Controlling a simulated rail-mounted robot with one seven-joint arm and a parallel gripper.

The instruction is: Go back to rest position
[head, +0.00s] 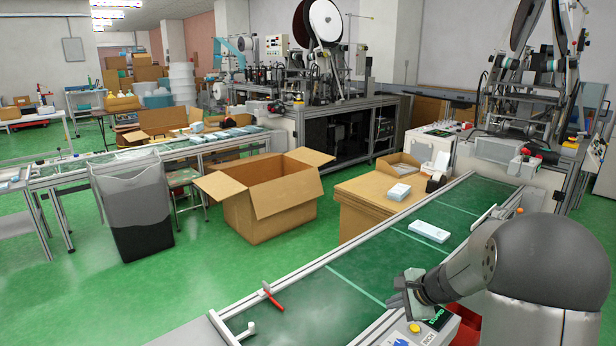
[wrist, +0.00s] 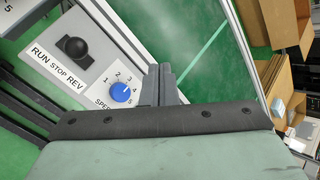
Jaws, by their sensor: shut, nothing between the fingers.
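My gripper (head: 398,299) is low over the near side of the green conveyor, at the lower right of the head view. Its jaws are shut and empty. In the wrist view the closed fingers (wrist: 160,84) are seen from behind, next to a blue speed knob (wrist: 121,92) on a panel with a black switch (wrist: 75,46) marked RUN, STOP, REV. I cannot tell whether the fingers touch the panel.
The conveyor belt (head: 375,262) carries a white-blue pack (head: 429,232). A red-handled part (head: 271,296) is at the belt's far edge. An open carton (head: 268,200), a cardboard stack (head: 372,205) and a grey bin (head: 136,210) stand beyond. Green floor between is clear.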

